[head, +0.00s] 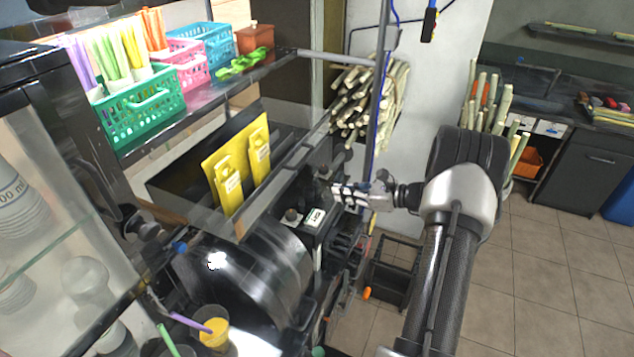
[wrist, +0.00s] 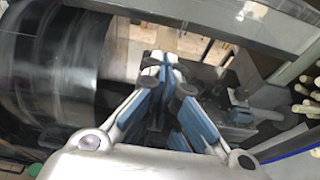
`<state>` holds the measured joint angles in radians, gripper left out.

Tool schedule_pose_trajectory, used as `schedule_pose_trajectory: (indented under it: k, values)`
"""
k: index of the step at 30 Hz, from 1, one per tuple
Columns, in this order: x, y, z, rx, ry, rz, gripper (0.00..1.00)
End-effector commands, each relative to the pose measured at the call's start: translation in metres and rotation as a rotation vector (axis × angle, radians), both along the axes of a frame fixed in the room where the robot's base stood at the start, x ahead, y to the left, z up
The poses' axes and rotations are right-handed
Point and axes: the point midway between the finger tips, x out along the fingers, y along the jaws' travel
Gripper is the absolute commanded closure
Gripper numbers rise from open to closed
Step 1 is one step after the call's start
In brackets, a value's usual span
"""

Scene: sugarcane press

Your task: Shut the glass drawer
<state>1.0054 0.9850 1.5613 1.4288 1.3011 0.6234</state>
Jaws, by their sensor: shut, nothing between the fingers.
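A glass-walled compartment with a grey metal frame (head: 290,171), which looks like the glass drawer, sits under the shelf at centre left. It holds yellow packs. I cannot tell for sure how far it stands out. My gripper (head: 336,189) is shut and empty, just right of the frame and above the dark machine parts. In the wrist view my gripper (wrist: 162,62) has its fingertips together in the middle. A grey bar (wrist: 235,38) crosses beyond them there, probably the same frame. Contact between fingertips and frame cannot be made out.
A black rounded machine housing (head: 250,285) lies below the compartment. Coloured baskets stand on the shelf above, the green basket (head: 145,112) nearest. A bundle of cane (head: 365,105) hangs behind the gripper. A cup of yellow juice (head: 214,335) is at lower left.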

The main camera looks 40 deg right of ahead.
Motion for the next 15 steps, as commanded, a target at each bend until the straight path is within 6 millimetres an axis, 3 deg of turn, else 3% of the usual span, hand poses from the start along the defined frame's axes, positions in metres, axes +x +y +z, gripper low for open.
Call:
schedule_pose_trajectory:
  k: [15]
  values:
    - [0.084, 0.052, -0.028, -0.004, 0.000, 0.009, 1.00]
